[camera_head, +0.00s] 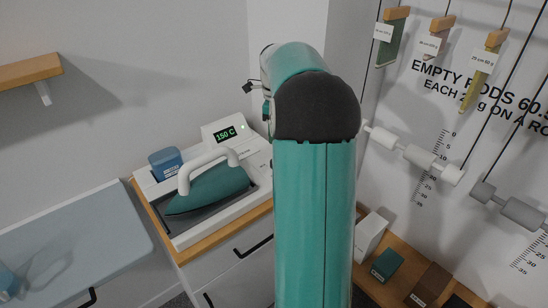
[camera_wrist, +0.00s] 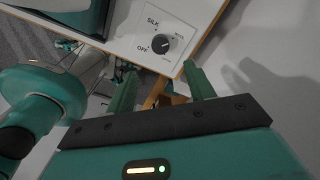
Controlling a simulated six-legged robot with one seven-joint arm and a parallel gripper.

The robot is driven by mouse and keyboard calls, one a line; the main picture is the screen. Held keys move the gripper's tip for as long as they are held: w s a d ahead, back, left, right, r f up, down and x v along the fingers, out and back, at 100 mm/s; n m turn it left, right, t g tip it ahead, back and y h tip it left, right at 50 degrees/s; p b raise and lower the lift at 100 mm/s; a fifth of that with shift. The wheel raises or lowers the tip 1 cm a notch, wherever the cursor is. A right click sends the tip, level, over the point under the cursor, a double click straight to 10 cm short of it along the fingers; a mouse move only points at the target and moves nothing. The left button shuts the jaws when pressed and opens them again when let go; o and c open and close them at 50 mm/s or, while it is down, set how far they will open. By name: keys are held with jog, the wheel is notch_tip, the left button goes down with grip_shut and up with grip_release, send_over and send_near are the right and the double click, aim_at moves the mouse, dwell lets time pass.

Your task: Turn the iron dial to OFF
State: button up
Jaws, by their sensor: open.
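The iron dial (camera_wrist: 160,43) is a dark round knob on a white panel (camera_wrist: 185,22) in the wrist view. The words SILK and OFF are printed at its left; which mark it points to is too small to tell. My gripper (camera_wrist: 158,82) is open and empty, its two green fingers apart and just below the dial in the picture, not around it. In the head view the teal iron (camera_head: 208,190) with a white handle rests on the white station (camera_head: 180,232), whose display (camera_head: 225,134) reads 150 C. My arm hides the dial and gripper there.
A blue container (camera_head: 165,163) stands on the station, beside the iron. The station sits on a wood-topped drawer cabinet (camera_head: 225,262). An ironing board (camera_head: 75,245) is at left. Rods and hanging tags line the right wall, above a wooden shelf (camera_head: 395,285) with several boxes.

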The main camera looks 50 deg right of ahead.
notch_tip(320, 180, down, 11)
jog(key=shift+f, duration=0.15)
jog(key=c, duration=1)
